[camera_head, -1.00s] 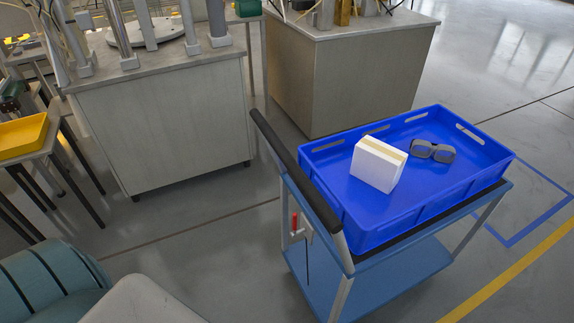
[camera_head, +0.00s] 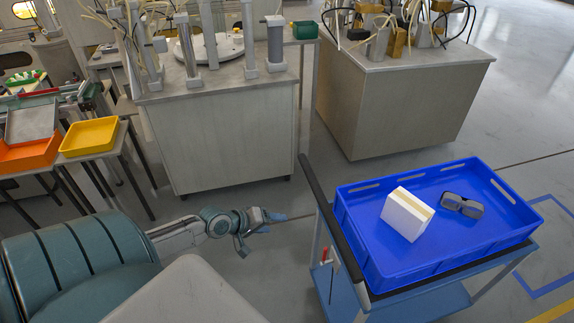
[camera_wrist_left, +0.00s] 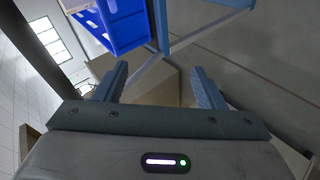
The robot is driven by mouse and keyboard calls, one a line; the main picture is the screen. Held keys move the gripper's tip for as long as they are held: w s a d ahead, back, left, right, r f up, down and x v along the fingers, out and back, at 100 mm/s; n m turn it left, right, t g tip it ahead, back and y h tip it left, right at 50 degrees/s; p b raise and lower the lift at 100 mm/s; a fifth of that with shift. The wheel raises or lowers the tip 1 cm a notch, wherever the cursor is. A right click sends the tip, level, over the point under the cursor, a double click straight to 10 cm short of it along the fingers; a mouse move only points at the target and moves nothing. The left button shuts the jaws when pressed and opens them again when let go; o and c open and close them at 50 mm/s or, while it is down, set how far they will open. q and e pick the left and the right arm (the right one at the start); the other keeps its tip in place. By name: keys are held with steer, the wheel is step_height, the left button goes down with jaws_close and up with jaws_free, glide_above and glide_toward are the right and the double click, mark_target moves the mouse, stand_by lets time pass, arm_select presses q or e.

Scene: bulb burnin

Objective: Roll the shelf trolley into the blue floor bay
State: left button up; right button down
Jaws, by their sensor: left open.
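The shelf trolley has a blue frame and lower shelf (camera_head: 428,300), a dark push handle (camera_head: 333,222) on its left side and a blue tray (camera_head: 400,268) on top. The blue floor bay (camera_head: 548,287) is a blue outline on the floor at the right, partly hidden by the trolley. My left gripper (camera_head: 283,222) is open and empty, left of the handle and apart from it. In the left wrist view its fingers (camera_wrist_left: 158,88) are spread, with the tray (camera_wrist_left: 122,25) and trolley frame (camera_wrist_left: 208,28) beyond. My right gripper is not in view.
In the tray lie a white box (camera_head: 407,214) and dark goggles (camera_head: 462,206). Two workbenches (camera_head: 225,140) (camera_head: 400,100) stand behind, and a table with a yellow tray (camera_head: 90,137) is at the left. Floor between my arm and the benches is clear.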

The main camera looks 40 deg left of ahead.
mark_target(321, 207)
arm_select(q)
steer(key=d+r+n+h+p, duration=0.1)
steer(key=d+r+h+p, duration=0.35)
steer(key=r, duration=1.05)
steer(key=shift+y, duration=0.55)
steer(key=b+x, duration=0.3)
steer(key=x, duration=0.1)
steer(key=b+x, duration=0.3)
steer(key=x, duration=0.1)
steer(key=d+b+x, duration=0.1)
steer(key=b+x, duration=0.3)
steer(key=shift+s+d+r, duration=0.1)
steer(key=shift+s+r, duration=0.2)
steer(key=shift+w+d+f, duration=0.2)
steer(key=shift+w+d, duration=0.15)
steer(key=shift+w, duration=0.1)
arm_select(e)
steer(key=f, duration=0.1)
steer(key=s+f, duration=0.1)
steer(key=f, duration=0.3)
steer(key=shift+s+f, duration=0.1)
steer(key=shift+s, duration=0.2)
arm_select(q)
steer(key=shift+c, duration=0.4)
jaws_close()
